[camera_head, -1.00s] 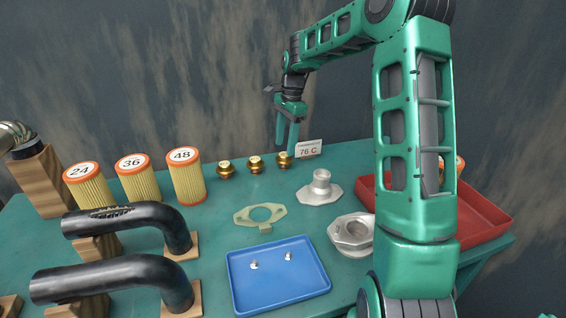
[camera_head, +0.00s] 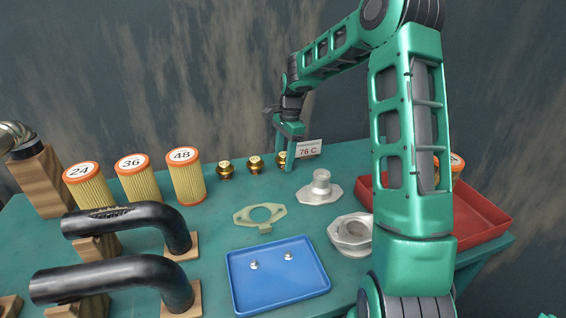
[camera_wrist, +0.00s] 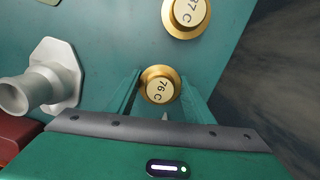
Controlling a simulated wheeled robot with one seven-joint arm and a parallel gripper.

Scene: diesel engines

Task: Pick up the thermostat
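Several brass thermostats stand in a row at the back of the green table, including a left one (camera_head: 226,169) and a middle one (camera_head: 255,164). The rightmost thermostat (camera_head: 281,158) is partly hidden by my gripper (camera_head: 283,165). In the wrist view this thermostat (camera_wrist: 158,86) is marked 76 C and sits between the two fingers of my gripper (camera_wrist: 159,77). The fingers are open, with a gap showing beside the brass rim. Another thermostat (camera_wrist: 186,12) is cut off at the top of the wrist view.
A sign (camera_head: 309,149) reading 76 C stands just right of my gripper. A grey flanged housing (camera_head: 320,188) is in front of it. Yellow filters (camera_head: 187,178) stand left. A blue tray (camera_head: 278,277) and a red tray (camera_head: 485,217) lie nearer and to the right.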

